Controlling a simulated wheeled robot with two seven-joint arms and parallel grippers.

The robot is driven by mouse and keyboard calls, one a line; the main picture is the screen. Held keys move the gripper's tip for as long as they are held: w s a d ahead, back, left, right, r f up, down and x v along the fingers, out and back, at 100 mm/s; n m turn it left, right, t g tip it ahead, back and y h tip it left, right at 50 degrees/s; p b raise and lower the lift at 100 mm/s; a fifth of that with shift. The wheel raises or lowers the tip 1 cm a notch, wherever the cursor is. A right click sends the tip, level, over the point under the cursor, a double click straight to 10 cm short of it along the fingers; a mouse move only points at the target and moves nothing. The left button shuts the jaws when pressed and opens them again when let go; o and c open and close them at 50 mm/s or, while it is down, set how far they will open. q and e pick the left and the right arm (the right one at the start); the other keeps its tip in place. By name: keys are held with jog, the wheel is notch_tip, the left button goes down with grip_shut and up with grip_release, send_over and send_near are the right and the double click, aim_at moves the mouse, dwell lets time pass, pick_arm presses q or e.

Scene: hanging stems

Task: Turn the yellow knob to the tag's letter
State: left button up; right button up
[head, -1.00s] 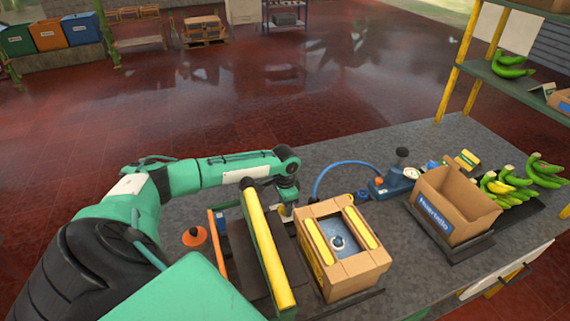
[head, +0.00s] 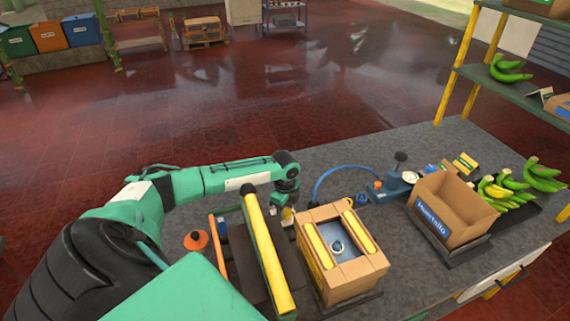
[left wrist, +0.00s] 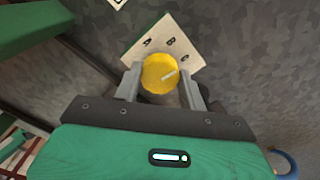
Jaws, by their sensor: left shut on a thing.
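The yellow knob (left wrist: 158,73) sits on a pale panel (left wrist: 184,47) marked with the letters A, B and C. Its light pointer line aims right and slightly up, on the C side but below that letter. My left gripper (left wrist: 161,88) is shut on the knob, one finger on each side. My right gripper is not in view.
A cardboard box with yellow strips (head: 350,278) stands close to the right of my left gripper. A yellow bar (head: 268,255) runs along its left. An open box (head: 432,220), blue pump device (head: 395,186) and bananas (head: 510,188) are farther right.

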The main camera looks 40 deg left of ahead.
pick_arm(q)
jog(key=shift+m, duration=1.6)
jog(key=o, duration=1)
